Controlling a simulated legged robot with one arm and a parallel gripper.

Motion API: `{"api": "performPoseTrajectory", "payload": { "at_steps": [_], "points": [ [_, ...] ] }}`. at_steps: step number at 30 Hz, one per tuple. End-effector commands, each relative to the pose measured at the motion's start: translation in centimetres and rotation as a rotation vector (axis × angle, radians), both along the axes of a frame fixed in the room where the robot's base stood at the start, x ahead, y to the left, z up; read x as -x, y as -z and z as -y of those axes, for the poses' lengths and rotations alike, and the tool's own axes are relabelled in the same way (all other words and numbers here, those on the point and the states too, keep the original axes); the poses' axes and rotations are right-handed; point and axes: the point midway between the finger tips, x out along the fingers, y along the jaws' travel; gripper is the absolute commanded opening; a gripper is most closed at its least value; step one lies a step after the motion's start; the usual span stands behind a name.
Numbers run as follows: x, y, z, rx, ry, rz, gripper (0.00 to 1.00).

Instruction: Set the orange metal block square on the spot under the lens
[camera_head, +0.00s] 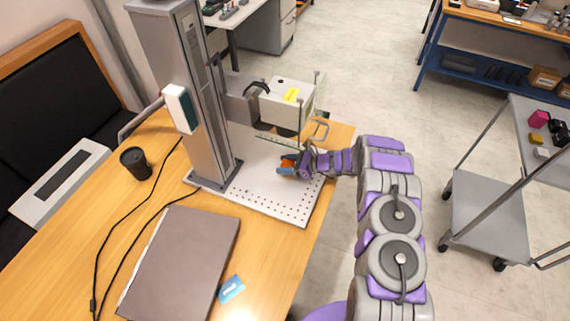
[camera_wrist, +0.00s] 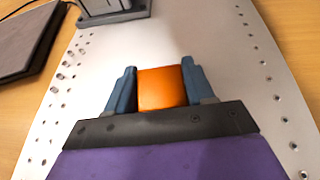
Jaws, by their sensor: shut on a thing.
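The orange metal block (camera_wrist: 162,88) is between the two blue fingers of my gripper (camera_wrist: 163,86) in the wrist view, and both fingers press on its sides. In the head view the block (camera_head: 288,161) and my gripper (camera_head: 288,165) are over the perforated plate (camera_head: 264,200) of the laser marker. The lens under the white marker head (camera_head: 288,98) is mostly hidden behind the head's front parts. I cannot tell whether the block touches the plate. The plate (camera_wrist: 225,60) also shows bare around the fingers in the wrist view.
The marker's grey column (camera_head: 190,90) stands on the plate, left of my gripper. A grey cart (camera_head: 490,210) stands at the right.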

Motion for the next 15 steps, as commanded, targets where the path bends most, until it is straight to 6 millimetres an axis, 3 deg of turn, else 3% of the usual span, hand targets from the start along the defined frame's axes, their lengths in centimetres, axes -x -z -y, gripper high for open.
{"api": "performPoseTrajectory", "payload": {
  "at_steps": [1, 2, 11, 15],
  "points": [
    [0.0, -0.03, -0.1, 0.0, -0.001, 0.001, 0.14],
    [-0.01, -0.02, -0.11, 0.0, -0.001, 0.0, 0.54],
    [-0.04, -0.02, 0.09, -0.002, 0.0, 0.0, 0.83],
    [-0.04, -0.01, 0.13, -0.002, 0.0, 0.0, 0.83]
  ]
}}
